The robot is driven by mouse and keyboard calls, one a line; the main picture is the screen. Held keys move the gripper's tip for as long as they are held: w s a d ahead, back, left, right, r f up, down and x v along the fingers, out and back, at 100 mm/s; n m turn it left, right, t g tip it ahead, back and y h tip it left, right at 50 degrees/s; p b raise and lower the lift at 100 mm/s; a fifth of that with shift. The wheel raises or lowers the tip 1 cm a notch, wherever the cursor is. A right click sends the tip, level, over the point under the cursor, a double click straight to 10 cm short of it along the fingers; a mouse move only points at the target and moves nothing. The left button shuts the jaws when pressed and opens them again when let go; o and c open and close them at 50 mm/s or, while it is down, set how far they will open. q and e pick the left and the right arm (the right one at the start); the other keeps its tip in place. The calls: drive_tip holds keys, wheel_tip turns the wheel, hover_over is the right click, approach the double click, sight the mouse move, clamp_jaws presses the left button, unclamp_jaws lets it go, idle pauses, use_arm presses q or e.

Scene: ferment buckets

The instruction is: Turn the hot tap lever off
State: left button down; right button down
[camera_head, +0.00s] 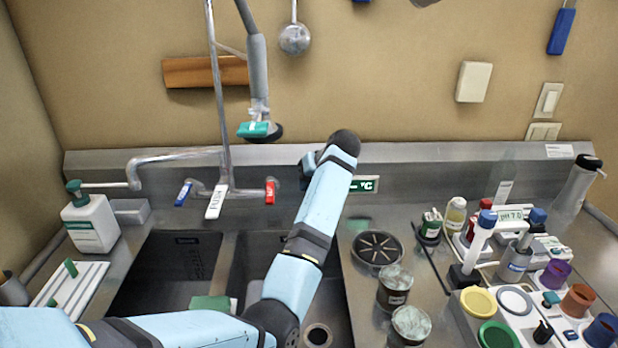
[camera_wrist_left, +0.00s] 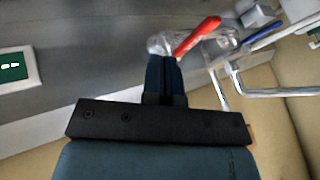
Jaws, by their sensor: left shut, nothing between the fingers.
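The hot tap lever (camera_head: 270,190) is red and sits at the right end of the wall-mounted tap body (camera_head: 225,190). It points downward and outward from the wall in the head view. In the left wrist view the red lever (camera_wrist_left: 197,37) lies just beyond my fingertips and slants up to the right. My left gripper (camera_head: 307,166) is to the right of the lever, close to the back ledge. In the left wrist view its fingers (camera_wrist_left: 164,62) are together and empty, close to the clear-looking valve end; I cannot tell whether they touch it. My right gripper is out of view.
A blue lever (camera_head: 183,193) and a white PUSH tag (camera_head: 216,201) are left of the red lever. A spray hose head (camera_head: 258,128) hangs above. Jars, bottles and colored cups fill the right counter.

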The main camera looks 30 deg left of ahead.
sight(270, 190)
use_arm(q)
drive_tip(key=s+a+f+p, duration=0.1)
drive_tip(key=s+a+f, duration=0.1)
drive_tip(key=a+f, duration=0.2)
drive_tip(key=shift+a, duration=1.2)
drive_tip(key=s+a+m+p, duration=0.1)
drive_tip(key=p, duration=0.1)
drive_tip(key=shift+p, duration=0.35)
drive_tip(key=shift+a, duration=0.1)
